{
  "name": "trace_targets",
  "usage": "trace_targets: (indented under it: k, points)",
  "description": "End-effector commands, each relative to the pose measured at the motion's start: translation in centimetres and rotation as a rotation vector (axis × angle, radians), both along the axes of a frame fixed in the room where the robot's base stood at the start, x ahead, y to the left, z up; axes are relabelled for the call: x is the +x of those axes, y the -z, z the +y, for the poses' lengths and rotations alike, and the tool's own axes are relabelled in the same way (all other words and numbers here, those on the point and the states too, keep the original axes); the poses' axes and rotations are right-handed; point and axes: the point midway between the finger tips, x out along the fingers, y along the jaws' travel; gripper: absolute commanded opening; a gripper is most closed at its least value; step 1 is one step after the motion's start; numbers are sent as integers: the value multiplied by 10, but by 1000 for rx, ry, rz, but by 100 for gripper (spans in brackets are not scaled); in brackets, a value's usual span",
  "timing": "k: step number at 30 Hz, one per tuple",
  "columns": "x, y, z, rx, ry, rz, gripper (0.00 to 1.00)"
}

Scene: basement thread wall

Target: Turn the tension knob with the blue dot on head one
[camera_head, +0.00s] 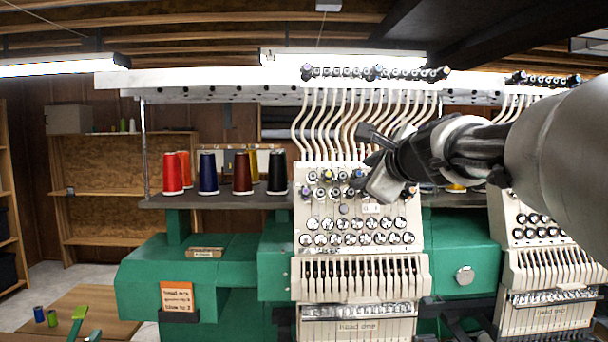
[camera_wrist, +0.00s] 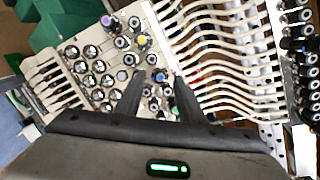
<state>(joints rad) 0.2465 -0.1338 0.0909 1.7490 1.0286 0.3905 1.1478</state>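Head one (camera_head: 357,327) is the cream embroidery head in the middle of the head view, with its name on the lower plate. Its tension knobs sit in rows near the top of the panel, some with coloured dots. A knob with a blue dot (camera_wrist: 160,75) shows in the wrist view between the fingertips; I cannot tell if they touch it. A yellow-dot knob (camera_wrist: 141,41) and a purple-dot knob (camera_wrist: 108,20) are nearby. My gripper (camera_head: 372,180) is at the panel's upper right and covers some knobs there. In the wrist view its two fingers (camera_wrist: 158,80) are apart.
White thread tubes (camera_head: 340,120) rise just above the knobs. A second head (camera_head: 545,245) stands to the right. Thread cones (camera_head: 242,173) stand on a shelf at the left. An orange note (camera_head: 177,297) hangs on the green body. A wooden table (camera_head: 90,310) is at lower left.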

Motion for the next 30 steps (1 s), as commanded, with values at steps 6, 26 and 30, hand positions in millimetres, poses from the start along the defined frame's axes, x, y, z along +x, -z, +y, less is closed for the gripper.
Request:
trace_targets:
  k: [6, 26, 30]
  points:
    - [-1, 2, 1, 0, 2, -1, 36]
    - [0, 2, 1, -19, -7, 0, 0]
    - [0, 1, 1, -68, -25, -1, 0]
